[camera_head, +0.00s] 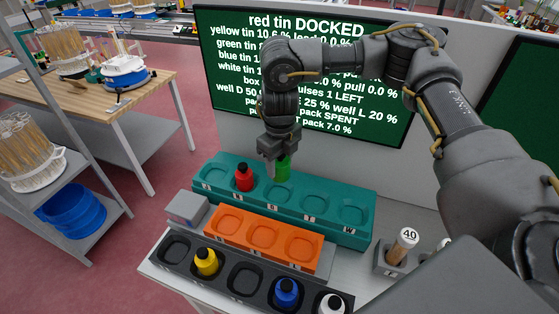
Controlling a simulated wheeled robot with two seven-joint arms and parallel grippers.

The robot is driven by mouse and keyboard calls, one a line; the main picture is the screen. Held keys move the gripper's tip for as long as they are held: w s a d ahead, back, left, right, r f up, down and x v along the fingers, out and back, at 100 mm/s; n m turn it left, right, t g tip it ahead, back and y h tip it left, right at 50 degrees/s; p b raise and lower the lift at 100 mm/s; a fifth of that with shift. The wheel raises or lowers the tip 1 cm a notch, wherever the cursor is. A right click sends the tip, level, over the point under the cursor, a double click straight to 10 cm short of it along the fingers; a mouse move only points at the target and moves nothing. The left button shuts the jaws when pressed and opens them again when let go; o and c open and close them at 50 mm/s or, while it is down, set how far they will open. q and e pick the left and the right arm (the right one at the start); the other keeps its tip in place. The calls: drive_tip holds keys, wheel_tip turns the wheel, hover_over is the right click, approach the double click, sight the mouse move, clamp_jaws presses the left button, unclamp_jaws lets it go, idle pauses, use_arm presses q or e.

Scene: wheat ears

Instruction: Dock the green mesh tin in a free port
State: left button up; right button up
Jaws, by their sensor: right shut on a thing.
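The green tin (284,168) is held by my right gripper (276,167), which is shut on it above the teal dock (370,202), near the third port from the left. I cannot tell whether the tin's base touches the dock. The gripper hides part of the tin. The red tin (244,178) stands in the second port from the left. The leftmost port and the two ports at the right look empty. My left gripper is not in view.
An orange tray (318,246) with empty wells lies in front of the dock. A dark tray (224,263) before it holds yellow (205,262), blue (286,293) and white (331,304) tins. A screen (222,62) behind reads "red tin DOCKED". A cylinder marked 40 (403,247) stands at right.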

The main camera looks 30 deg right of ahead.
drive_tip(key=shift+w+f, duration=0.15)
drive_tip(key=shift+w, duration=0.3)
drive_tip(key=shift+w+a, duration=0.1)
drive_tip(key=shift+w, duration=0.25)
drive_tip(key=shift+s+f+b, duration=0.2)
drive_tip(key=shift+f+b, duration=0.15)
drive_tip(key=shift+f, duration=0.4)
drive_tip(key=shift+s+f, duration=0.2)
drive_tip(key=shift+f, duration=0.1)
wheel_tip(320, 180, down, 3)
drive_tip(key=shift+w+r+b, duration=0.15)
drive_tip(key=shift+r+b, duration=0.05)
drive_tip(key=shift+b, duration=0.9)
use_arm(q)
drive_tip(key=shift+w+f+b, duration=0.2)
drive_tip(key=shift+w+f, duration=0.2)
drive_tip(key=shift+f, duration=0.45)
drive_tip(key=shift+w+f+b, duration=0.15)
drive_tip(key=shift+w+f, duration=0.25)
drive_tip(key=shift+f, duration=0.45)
use_arm(e)
drive_tip(key=shift+f, duration=0.6)
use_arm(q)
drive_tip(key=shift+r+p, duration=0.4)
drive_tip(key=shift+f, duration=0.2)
use_arm(e)
drive_tip(key=shift+f, duration=0.25)
